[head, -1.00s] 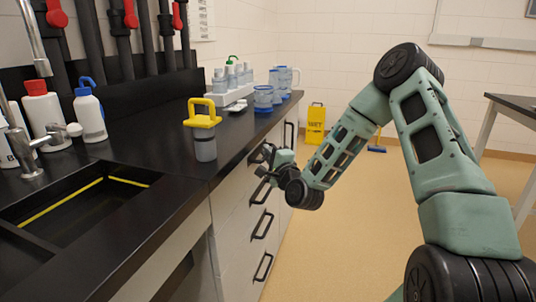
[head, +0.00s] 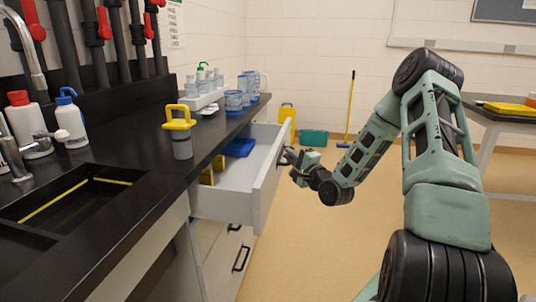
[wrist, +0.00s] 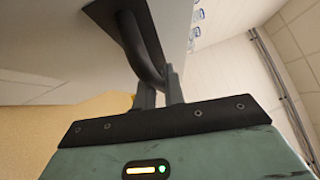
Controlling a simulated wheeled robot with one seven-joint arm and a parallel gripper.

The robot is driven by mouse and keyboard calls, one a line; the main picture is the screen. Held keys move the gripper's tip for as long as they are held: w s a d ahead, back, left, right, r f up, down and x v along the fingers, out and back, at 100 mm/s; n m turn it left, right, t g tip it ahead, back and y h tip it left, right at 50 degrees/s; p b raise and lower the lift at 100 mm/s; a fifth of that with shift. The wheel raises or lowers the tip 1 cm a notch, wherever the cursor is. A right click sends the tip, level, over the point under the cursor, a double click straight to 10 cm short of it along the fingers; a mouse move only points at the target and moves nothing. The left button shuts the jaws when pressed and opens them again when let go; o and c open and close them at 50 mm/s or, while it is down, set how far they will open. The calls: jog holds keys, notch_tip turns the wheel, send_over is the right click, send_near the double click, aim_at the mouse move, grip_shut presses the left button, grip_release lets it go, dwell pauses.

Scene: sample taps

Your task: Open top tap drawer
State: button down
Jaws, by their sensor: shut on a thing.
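The top drawer (head: 236,193) under the black counter stands pulled well out in the head view. It is white inside and holds a blue tray (head: 239,147) and yellow items (head: 207,172). My gripper (head: 287,158) is at the outer side of the drawer front. In the wrist view, my gripper (wrist: 160,92) is shut on the dark curved drawer handle (wrist: 136,45). The drawer front (wrist: 172,22) shows pale behind the handle. In the head view, the handle is mostly hidden by my gripper.
Lower drawers with black handles (head: 240,259) are shut below. A yellow-topped container (head: 180,130) stands near the counter edge above the drawer. A sink (head: 70,208) is at left. A side table (head: 500,112) is at right. The floor (head: 310,235) between is clear.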

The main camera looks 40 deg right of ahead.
jog(key=s+d+p, duration=0.3)
jog(key=s+d, duration=0.8)
jog(key=s, duration=0.3)
jog(key=shift+s+p, duration=0.15)
jog(key=shift+p, duration=0.2)
jog(key=c, duration=1.5)
grip_release()
jog(key=s, duration=0.5)
jog(key=s+a+f, duration=0.1)
jog(key=s, duration=0.5)
jog(key=s+a+f, duration=0.1)
jog(key=s, duration=0.5)
jog(key=shift+a+f, duration=0.1)
jog(key=shift+f, duration=0.1)
